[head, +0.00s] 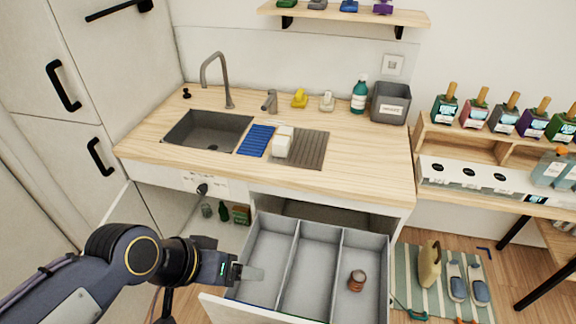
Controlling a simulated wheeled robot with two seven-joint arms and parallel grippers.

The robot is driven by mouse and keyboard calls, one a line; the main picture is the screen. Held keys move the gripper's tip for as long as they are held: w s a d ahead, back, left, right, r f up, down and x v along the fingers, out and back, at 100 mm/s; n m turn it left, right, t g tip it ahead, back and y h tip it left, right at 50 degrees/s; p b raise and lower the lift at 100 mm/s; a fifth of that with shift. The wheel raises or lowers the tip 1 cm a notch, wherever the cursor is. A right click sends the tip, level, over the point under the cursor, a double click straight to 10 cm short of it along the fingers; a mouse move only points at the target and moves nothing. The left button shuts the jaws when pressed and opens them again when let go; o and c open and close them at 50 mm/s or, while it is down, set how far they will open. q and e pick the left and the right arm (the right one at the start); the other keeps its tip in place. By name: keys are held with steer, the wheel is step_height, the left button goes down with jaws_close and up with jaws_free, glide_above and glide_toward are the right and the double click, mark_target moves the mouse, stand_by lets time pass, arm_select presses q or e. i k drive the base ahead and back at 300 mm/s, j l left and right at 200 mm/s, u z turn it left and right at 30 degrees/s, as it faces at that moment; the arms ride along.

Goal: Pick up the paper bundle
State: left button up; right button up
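No thing in view can be told for certain as the paper bundle. A small reddish-brown, rounded item with a paler band (357,280) sits in the right compartment of the open grey drawer (314,228). A white, blocky item (283,142) stands on the ribbed drainboard beside the sink. My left gripper (250,273) reaches in from the left, over the drawer's left compartment. It is apart from both items. A pale grey piece shows at its tip, and I cannot tell whether the fingers are open or shut. My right gripper is out of view.
The wooden counter (360,160) lies above the drawer, with a sink (208,131), a tall faucet (226,80), a blue mat (257,140), a teal bottle (359,97) and a grey bin (389,103). A striped rug (440,285) with slippers lies at right. The drawer's middle compartment looks empty.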

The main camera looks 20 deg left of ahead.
mark_target(282, 144)
steer(key=u, duration=0.85)
steer(key=i+j+u, duration=0.1)
steer(key=j+u, duration=0.15)
steer(key=i+j+u, duration=0.1)
steer(key=j+u, duration=0.15)
steer(key=i+j+u, duration=0.2)
steer(key=j, duration=0.35)
